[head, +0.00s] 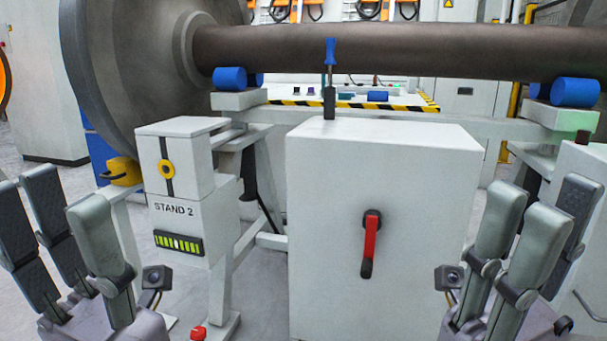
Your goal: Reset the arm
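My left gripper (66,215) is at the lower left, fingers pointing up and spread apart, with nothing between them. My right gripper (535,225) is at the lower right, fingers also up and spread apart, with nothing seen between them. Both are apart from the white cabinet (330,220) between them. The cabinet has a red lever (370,243) on its front, hanging down. A screwdriver (330,75) with a blue handle stands upright at the cabinet's top, in front of the axle. My wrists and arms are mostly below the frame.
A large wheel (125,60) and its brown axle (400,50) rest on blue rollers (230,78). A box marked STAND 2 (178,220) stands left of the cabinet, with a yellow device (125,172) beside it. A red button (198,333) is low by the floor.

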